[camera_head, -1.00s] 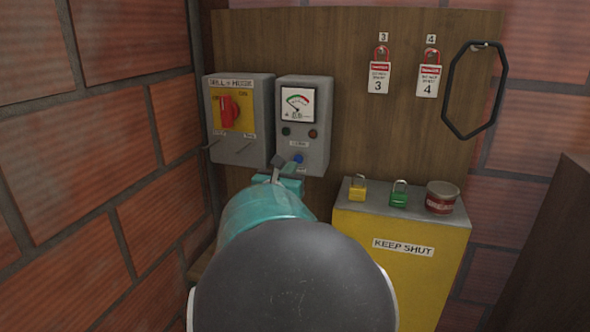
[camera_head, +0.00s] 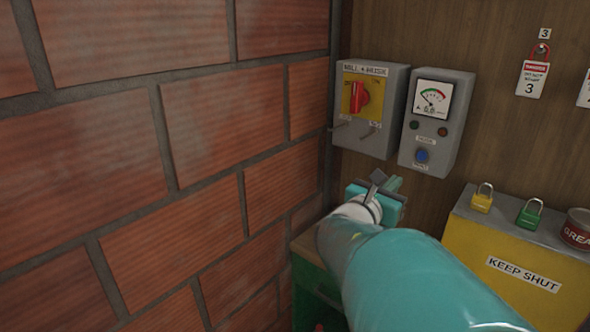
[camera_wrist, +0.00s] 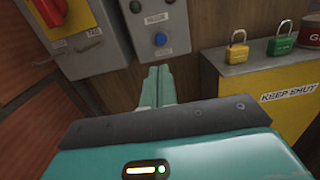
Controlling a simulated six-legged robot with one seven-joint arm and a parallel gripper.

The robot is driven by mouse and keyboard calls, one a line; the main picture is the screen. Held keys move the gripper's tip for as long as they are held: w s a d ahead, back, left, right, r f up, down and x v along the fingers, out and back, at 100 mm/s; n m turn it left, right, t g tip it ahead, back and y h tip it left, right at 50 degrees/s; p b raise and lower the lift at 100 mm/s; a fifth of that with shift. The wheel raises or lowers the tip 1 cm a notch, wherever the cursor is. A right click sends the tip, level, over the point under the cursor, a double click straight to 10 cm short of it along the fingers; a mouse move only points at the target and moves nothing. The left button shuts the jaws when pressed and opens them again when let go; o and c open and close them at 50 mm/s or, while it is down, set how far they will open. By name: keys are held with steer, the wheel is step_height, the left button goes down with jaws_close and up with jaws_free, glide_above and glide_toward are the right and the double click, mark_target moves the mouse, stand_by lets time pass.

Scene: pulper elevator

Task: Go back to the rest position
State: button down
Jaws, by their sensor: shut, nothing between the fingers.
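My gripper (camera_head: 385,187) is at the end of my teal arm, below the two grey control boxes and apart from them. In the wrist view my gripper (camera_wrist: 159,85) shows its two teal fingers together with nothing between them. The left box (camera_head: 372,142) has a red rotary switch (camera_head: 358,97) on a yellow plate. The right box (camera_head: 438,148) has a dial gauge, two small round lamps and a blue button (camera_head: 422,155). The blue button also shows in the wrist view (camera_wrist: 160,39), just beyond the fingertips.
A yellow cabinet (camera_head: 475,238) marked KEEP SHUT stands at the right. On it are a yellow padlock (camera_head: 482,198), a green padlock (camera_head: 530,213) and a red tin (camera_head: 578,229). A brick wall (camera_head: 150,160) fills the left. A tag numbered 3 (camera_head: 531,80) hangs on the wooden board.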

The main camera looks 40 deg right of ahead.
stand_by(0.7)
steer(key=a+f+m+y, duration=0.5)
steer(key=a+m, duration=0.2)
steer(key=a, duration=0.3)
steer(key=a+f+m+y, duration=0.5)
steer(key=a+m, duration=0.2)
steer(key=a, duration=0.2)
steer(key=w+a+m+t+y, duration=0.1)
steer(key=a+m+t+y, duration=0.2)
steer(key=a, duration=1.8)
steer(key=f+m+y, duration=0.1)
steer(key=m+y, duration=0.1)
steer(key=y, duration=0.3)
steer(key=shift+w, duration=0.3)
steer(key=shift+d+m, duration=0.15)
steer(key=shift+m, duration=0.15)
